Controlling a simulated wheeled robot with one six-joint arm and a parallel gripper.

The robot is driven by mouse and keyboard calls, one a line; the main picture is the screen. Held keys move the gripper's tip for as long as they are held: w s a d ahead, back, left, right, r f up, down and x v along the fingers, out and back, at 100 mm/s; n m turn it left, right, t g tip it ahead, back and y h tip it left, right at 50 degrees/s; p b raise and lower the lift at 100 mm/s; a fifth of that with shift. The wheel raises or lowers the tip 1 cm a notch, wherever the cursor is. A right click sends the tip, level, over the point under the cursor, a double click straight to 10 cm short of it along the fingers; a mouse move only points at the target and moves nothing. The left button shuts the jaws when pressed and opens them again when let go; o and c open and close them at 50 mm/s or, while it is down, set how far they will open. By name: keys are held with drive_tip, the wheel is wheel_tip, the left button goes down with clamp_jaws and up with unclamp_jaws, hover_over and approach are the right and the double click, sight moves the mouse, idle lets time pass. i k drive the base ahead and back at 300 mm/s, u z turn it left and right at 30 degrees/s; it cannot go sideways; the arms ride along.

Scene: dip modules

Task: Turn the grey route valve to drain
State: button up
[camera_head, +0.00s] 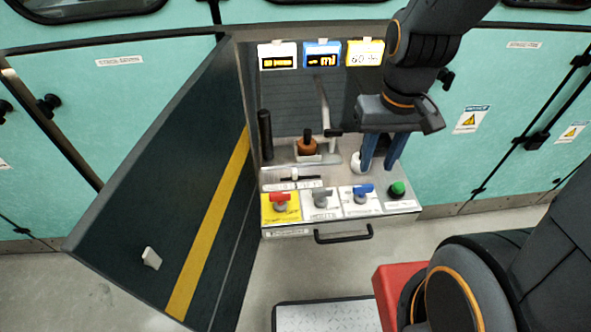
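The grey route valve (321,198) sits on a white label plate on the sloped front panel, between the red valve (280,201) and the blue valve (362,192). The direction of its small handle and the label's wording are too small to tell. My gripper (380,166) points down over the right part of the panel, above and behind the blue valve and the green button (397,188). Its two blue fingers are apart, with nothing seen between them. It is up and to the right of the grey valve, not touching it.
A white round knob (355,161) is close beside the left finger. A brown-orange part with a black lever (307,146) and a black upright cylinder (265,135) stand behind the panel. A dark open door (170,190) bounds the left. A drawer handle (343,235) sticks out below.

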sight(320, 193)
drive_tip(key=z, duration=1)
drive_tip(key=k, duration=0.45)
drive_tip(key=u, duration=0.05)
